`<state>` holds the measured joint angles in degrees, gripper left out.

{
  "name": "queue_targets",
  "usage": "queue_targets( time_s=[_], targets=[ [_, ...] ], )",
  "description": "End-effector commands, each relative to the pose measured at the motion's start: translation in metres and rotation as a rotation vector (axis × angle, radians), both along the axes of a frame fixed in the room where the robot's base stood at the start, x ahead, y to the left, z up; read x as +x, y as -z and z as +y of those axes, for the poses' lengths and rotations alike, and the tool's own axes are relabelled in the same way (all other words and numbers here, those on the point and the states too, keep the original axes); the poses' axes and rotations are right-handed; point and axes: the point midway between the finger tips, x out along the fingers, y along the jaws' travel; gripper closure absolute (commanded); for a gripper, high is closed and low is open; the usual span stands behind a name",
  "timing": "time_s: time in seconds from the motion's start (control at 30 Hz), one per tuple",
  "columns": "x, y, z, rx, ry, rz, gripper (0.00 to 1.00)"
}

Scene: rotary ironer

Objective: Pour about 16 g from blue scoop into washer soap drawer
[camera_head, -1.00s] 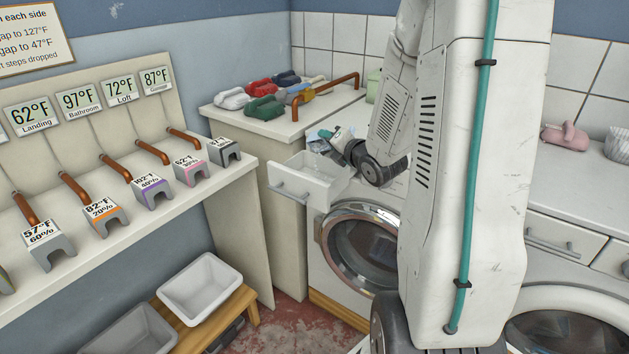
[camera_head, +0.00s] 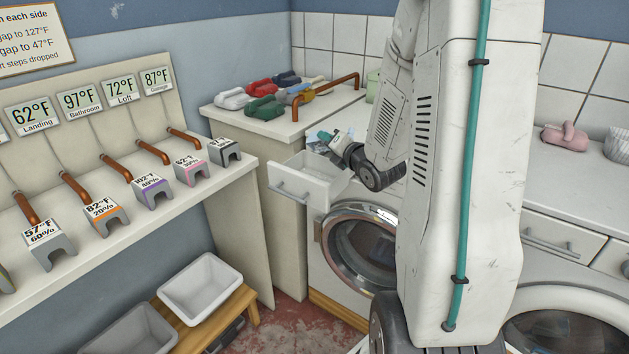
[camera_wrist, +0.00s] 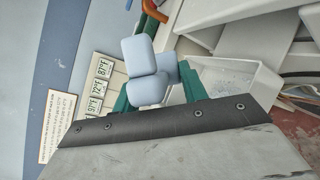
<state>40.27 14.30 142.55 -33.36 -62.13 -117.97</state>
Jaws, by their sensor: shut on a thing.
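The soap drawer (camera_head: 292,190) is pulled out from the washer (camera_head: 350,245) in the head view. In the wrist view the white drawer (camera_wrist: 270,88) lies right of my gripper, with fine bluish specks on its floor. My gripper (camera_wrist: 158,92) has teal fingers shut on the pale blue scoop (camera_wrist: 138,50). The scoop's blocky grip shows between and beyond the fingers; its bowl and contents I cannot make out. In the head view my gripper (camera_head: 328,139) is above the drawer's back edge, and the scoop (camera_head: 312,136) shows only as a small pale patch.
Several coloured scoop-like items (camera_head: 265,107) and a copper pipe (camera_head: 335,86) are on the cabinet behind the drawer. A shelf with labelled stands (camera_head: 148,188) is at left. A pink item (camera_head: 566,136) is on the right counter.

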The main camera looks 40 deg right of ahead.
Motion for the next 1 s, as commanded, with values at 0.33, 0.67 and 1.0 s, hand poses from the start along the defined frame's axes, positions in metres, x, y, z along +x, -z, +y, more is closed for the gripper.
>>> queue_targets(
  time_s=[0.33, 0.67, 1.0],
  targets=[
    [-0.0009, 0.0006, 0.0004, -0.022, 0.001, -0.014, 0.8],
    [-0.0018, 0.0009, 0.0003, -0.044, 0.003, -0.026, 0.8],
    [-0.0027, 0.0019, 0.0003, -0.066, 0.004, -0.037, 0.8]
  ],
)
